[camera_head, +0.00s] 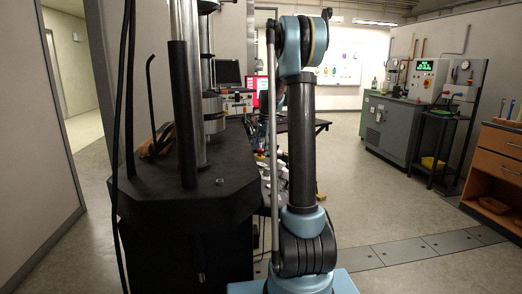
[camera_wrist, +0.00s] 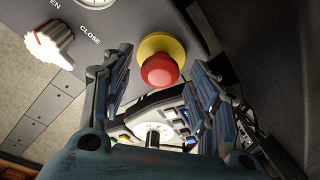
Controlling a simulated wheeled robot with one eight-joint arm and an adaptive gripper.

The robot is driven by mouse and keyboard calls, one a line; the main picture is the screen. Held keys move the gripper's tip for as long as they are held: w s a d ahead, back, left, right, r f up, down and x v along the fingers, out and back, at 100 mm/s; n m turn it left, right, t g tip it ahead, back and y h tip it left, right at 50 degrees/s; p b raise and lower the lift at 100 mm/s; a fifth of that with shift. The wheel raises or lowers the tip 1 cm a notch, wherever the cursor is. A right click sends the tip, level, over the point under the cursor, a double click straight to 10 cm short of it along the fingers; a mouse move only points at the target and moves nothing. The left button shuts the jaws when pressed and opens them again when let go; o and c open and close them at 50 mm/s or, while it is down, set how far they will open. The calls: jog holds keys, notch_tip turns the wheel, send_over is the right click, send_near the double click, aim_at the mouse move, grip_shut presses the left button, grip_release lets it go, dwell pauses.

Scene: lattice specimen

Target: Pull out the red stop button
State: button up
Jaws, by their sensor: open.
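The red stop button (camera_wrist: 159,70) shows in the wrist view at the upper middle. It is a round red cap on a yellow base (camera_wrist: 161,48), mounted on a dark grey panel (camera_wrist: 120,22). My gripper (camera_wrist: 158,75) is open, with one finger to the left of the button and one to the right. The button appears between the fingertips, and neither finger clearly touches it. I cannot tell the exact depth gap. In the head view my arm stands upright, and neither my gripper nor the button can be made out there.
Left of the button is a white knob (camera_wrist: 50,44) with a red mark, near the word CLOSE. A round gauge (camera_wrist: 95,3) is at the top edge. In the head view a black machine base with columns (camera_head: 190,190) stands close at left; open floor (camera_head: 400,205) lies at right.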

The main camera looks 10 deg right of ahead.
grip_shut()
jog(key=shift+w+d+r, duration=0.1)
jog(key=shift+d+r, duration=0.05)
jog(key=shift+r, duration=0.45)
grip_release()
jog(key=shift+r, duration=0.15)
notch_tip(320, 180, up, 12)
jog(key=s+d, duration=0.1)
jog(key=shift+s+d+f, duration=0.2)
jog(key=shift+s+f, duration=0.05)
jog(key=shift+s, duration=0.05)
